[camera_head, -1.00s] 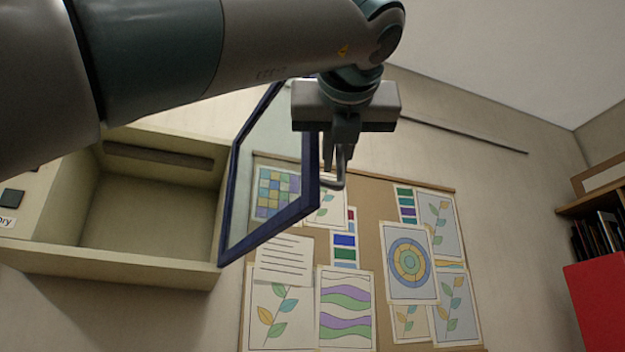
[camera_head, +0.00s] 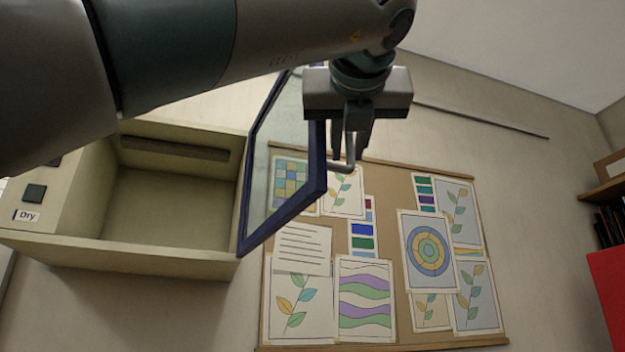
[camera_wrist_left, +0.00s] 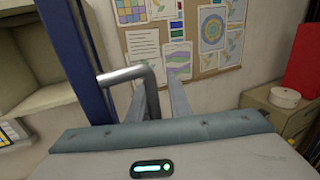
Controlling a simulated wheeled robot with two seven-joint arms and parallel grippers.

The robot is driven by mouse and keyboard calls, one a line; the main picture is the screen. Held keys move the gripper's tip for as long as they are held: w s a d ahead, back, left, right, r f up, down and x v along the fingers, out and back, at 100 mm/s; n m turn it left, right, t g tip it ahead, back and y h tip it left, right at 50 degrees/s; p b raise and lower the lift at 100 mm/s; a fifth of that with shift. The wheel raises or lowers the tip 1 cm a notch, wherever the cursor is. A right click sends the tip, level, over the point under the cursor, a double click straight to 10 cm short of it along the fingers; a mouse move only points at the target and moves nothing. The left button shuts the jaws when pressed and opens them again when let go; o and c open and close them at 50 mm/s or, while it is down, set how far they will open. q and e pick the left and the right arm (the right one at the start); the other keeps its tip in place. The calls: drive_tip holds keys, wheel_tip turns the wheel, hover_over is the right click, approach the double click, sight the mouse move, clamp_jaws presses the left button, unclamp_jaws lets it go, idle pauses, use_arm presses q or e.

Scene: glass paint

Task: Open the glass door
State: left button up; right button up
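The glass door (camera_head: 277,165), a clear pane in a dark blue frame, stands swung out from the right side of a cream cabinet (camera_head: 120,250), whose inside shows. The door's blue frame also shows in the left wrist view (camera_wrist_left: 90,60). Its bent metal handle (camera_wrist_left: 127,75) sticks out from the frame. My left gripper (camera_head: 353,145) is at the handle (camera_head: 338,167), with one finger on each side of it. The fingers are apart, with some gap around the bar; I cannot tell whether they touch it. My right gripper is not in view.
A cork board with pinned papers (camera_head: 365,290) hangs on the wall behind the door. A red object (camera_head: 610,285) and a shelf are at the right edge. A button (camera_head: 35,193) and a "Dry" label (camera_head: 27,216) are on the cabinet's left front.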

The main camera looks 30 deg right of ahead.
use_arm(q)
drive_tip(key=shift+s+f, duration=0.1)
drive_tip(key=shift+s, duration=0.1)
